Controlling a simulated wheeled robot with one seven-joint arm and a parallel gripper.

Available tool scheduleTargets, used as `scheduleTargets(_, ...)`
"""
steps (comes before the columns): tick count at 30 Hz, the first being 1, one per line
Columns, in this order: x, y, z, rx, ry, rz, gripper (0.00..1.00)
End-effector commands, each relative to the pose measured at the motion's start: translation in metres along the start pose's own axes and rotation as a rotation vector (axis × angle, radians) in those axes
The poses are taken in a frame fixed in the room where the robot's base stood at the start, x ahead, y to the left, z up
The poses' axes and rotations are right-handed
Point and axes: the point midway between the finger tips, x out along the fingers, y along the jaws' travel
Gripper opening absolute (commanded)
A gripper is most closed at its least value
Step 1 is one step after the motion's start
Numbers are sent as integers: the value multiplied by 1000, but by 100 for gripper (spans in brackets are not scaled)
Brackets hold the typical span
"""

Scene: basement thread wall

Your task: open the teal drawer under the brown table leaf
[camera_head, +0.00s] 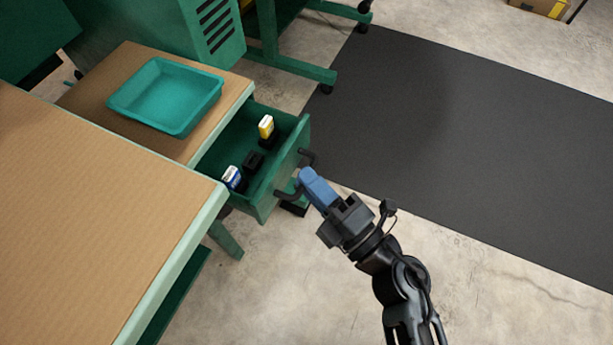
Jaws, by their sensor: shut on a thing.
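The teal drawer (291,160) stands pulled out from under the brown table leaf (197,147), and its inside shows. A dark bar handle (285,195) sits on its front face. My gripper (303,184), with blue fingers, is shut on the handle toward its near end. The fingers hide part of the handle. In the drawer are a yellow-and-white item (266,127), a blue-and-white item (232,177) and a black item (253,161).
A teal tray (212,113) rests on the leaf. A larger brown bench top (90,215) fills the left. Green machine legs (295,65) stand behind. A dark floor mat (450,130) and bare concrete lie to the right of the drawer.

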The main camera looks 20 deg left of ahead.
Motion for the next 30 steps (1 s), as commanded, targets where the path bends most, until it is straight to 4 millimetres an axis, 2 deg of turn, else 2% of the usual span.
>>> scheduleTargets(1,0,-1,0,0,1,-2,15)
scheduleTargets(8,0,-1,0,0,1,-1,37)
scheduleTargets(17,-3,0,0,0,0,-1,37)
scheduleTargets(20,-13,0,0,0,-2,-2,37)
scheduleTargets(30,-66,0,0,1,-1,-2,37)
